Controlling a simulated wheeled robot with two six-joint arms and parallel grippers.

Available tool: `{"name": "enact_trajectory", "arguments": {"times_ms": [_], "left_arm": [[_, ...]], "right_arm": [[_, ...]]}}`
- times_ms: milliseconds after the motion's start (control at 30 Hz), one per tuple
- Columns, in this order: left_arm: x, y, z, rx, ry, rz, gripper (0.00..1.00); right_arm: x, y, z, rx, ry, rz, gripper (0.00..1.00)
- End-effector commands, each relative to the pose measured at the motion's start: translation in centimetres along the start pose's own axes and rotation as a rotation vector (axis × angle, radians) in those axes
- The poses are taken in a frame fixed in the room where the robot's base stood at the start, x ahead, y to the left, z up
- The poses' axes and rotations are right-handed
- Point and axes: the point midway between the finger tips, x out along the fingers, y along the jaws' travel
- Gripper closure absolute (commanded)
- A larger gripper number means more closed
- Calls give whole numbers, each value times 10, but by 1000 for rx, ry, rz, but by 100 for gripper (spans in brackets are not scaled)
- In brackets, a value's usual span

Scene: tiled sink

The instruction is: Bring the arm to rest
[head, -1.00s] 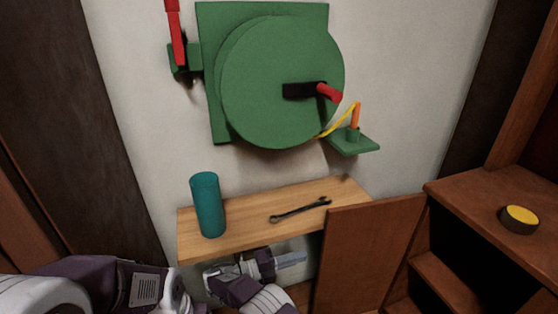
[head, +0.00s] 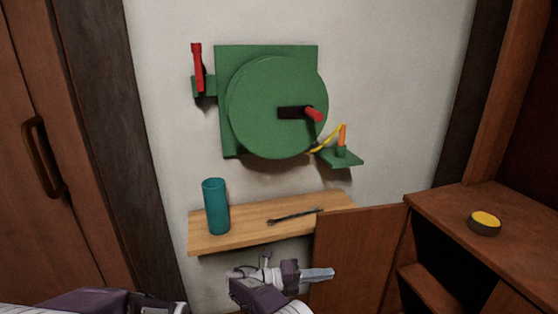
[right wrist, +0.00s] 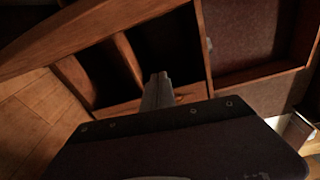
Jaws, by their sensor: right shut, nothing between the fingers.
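My right gripper (head: 320,274) is at the bottom of the head view, below the wooden shelf and in front of the lower left part of a brown cabinet door. Its fingers point right and are closed together with nothing between them. The closed fingers also show in the right wrist view (right wrist: 158,92), in front of wooden compartments. A purple and white arm part of mine shows at the bottom left of the head view. My left gripper is not in view.
A teal cylinder (head: 216,206) and a wrench (head: 294,215) are on the wooden shelf (head: 245,236). A green wall device (head: 270,105) has red handles. The open cabinet door (head: 352,250) stands beside a cabinet (head: 460,205) carrying a yellow-topped puck (head: 485,223).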

Motion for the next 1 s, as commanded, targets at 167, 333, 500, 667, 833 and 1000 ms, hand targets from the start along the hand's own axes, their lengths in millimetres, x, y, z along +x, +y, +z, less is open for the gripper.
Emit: {"name": "enact_trajectory", "arguments": {"times_ms": [167, 333, 500, 667, 833, 1000], "left_arm": [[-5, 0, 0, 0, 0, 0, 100], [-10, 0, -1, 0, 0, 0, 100], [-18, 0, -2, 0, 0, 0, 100], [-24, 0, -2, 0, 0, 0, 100], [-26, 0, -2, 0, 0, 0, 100], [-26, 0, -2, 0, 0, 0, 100]], "right_arm": [[37, -58, 2, 57, 101, 34, 100], [85, -107, -18, 89, 225, 136, 100], [136, -136, -81, 338, 419, 365, 100], [128, -112, -177, 877, 792, 588, 100], [65, -61, -248, 1530, 1375, 556, 100], [20, -21, -275, 1947, 1847, 244, 100]]}}
